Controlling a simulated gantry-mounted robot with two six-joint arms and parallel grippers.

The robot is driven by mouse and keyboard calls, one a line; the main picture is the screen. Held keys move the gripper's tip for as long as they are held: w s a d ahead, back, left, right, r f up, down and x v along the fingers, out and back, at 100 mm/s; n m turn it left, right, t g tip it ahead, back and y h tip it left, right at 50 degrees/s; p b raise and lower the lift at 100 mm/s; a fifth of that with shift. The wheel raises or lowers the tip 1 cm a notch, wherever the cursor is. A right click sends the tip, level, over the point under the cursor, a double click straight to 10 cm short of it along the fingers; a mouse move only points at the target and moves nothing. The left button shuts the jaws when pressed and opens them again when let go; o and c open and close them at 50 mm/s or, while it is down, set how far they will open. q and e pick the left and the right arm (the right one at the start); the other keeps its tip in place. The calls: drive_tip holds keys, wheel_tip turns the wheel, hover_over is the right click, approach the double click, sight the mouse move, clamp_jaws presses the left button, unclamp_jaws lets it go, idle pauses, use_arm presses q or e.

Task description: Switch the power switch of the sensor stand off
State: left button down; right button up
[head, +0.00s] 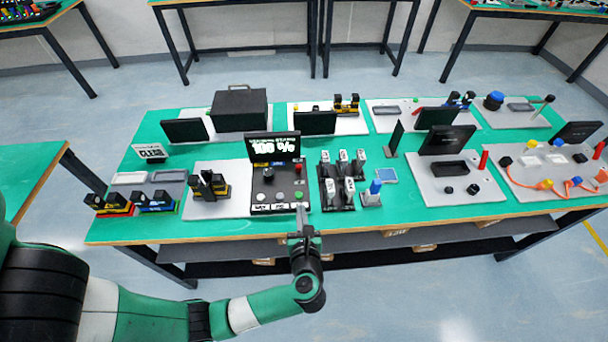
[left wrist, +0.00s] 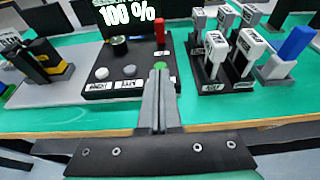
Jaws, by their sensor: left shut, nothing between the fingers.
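My left gripper (head: 303,214) is shut and empty at the table's front edge. It also shows in the left wrist view (left wrist: 159,85), its fingertips just in front of a green button (left wrist: 160,65); I cannot tell whether they touch. The button sits on a dark control panel (head: 270,198) with a black knob, pale round buttons, a red upright lever (left wrist: 160,33) and white labels. A black screen (head: 273,148) behind it reads 100 %. I cannot tell for certain which unit is the sensor stand or which part is its power switch. My right gripper is not in view.
Left is a pale board (head: 220,207) with a black and yellow device. Green tabletop shows bare along the front edge.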

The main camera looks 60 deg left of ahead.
sight(300, 195)
use_arm(q)
drive_tip(key=shift+w, duration=0.15)
drive_tip(key=b+x, duration=0.3)
drive_tip(key=x, duration=0.6)
drive_tip(key=shift+w+a+f, duration=0.1)
drive_tip(key=shift+a+f, duration=0.15)
drive_tip(key=shift+a, duration=0.1)
drive_tip(key=a+r, duration=0.1)
drive_tip(key=w+a+r, duration=0.1)
drive_tip(key=a, duration=0.1)
drive_tip(key=shift+w+a, duration=0.25)
drive_tip(key=shift+r, duration=0.1)
